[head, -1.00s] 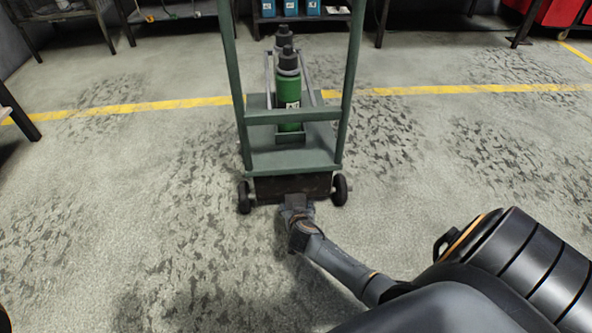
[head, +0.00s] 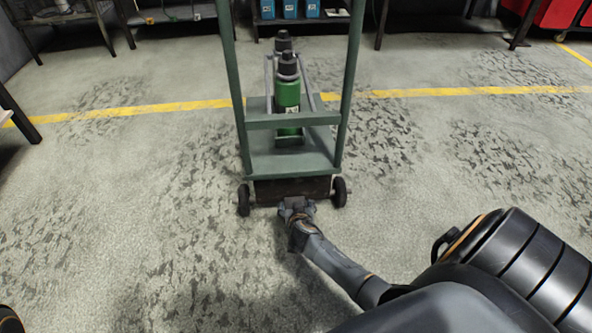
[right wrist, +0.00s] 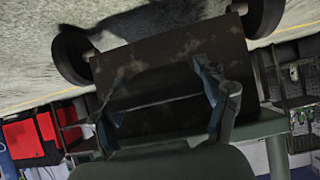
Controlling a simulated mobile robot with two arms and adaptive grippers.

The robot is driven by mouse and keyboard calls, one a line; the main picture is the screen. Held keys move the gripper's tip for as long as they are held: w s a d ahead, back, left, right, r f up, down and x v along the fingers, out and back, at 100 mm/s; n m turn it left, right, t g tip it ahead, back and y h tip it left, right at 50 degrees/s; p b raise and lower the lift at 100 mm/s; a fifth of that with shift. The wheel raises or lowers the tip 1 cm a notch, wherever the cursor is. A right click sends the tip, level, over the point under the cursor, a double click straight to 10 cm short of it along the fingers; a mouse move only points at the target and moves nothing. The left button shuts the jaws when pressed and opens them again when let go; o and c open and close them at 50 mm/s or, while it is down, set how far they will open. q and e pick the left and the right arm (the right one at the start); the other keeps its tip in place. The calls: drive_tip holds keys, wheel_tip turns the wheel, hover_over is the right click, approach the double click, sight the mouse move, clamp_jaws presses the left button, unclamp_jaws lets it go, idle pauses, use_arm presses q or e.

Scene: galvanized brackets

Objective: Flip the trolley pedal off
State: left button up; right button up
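The green trolley (head: 292,163) stands ahead of me in the head view, carrying green bottles with black caps (head: 288,90). A dark, scuffed panel (head: 292,189) sits low between its two black wheels; in the right wrist view it fills the middle (right wrist: 170,62), with the wheels above it. I cannot clearly make out a separate pedal. My right gripper (head: 297,206) is low at this panel. In the right wrist view its two fingers (right wrist: 160,78) are spread apart in front of the panel with nothing between them; contact cannot be told. My left gripper is out of view.
The floor around the trolley is clear, with a yellow line (head: 170,106) crossing behind it. Blue bins (head: 290,9) on a rack and a red cabinet (head: 548,12) stand at the back. A dark table leg (head: 20,118) shows at the left.

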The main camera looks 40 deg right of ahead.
drive_tip(key=shift+o, duration=0.4)
drive_tip(key=shift+s+a+f, duration=0.15)
drive_tip(key=shift+s+f, duration=0.1)
drive_tip(key=shift+f, duration=0.05)
drive_tip(key=shift+s+a+r, duration=0.1)
drive_tip(key=shift+s+a, duration=0.1)
drive_tip(key=shift+s, duration=0.05)
drive_tip(key=v, duration=1.1)
drive_tip(key=shift+r, duration=0.25)
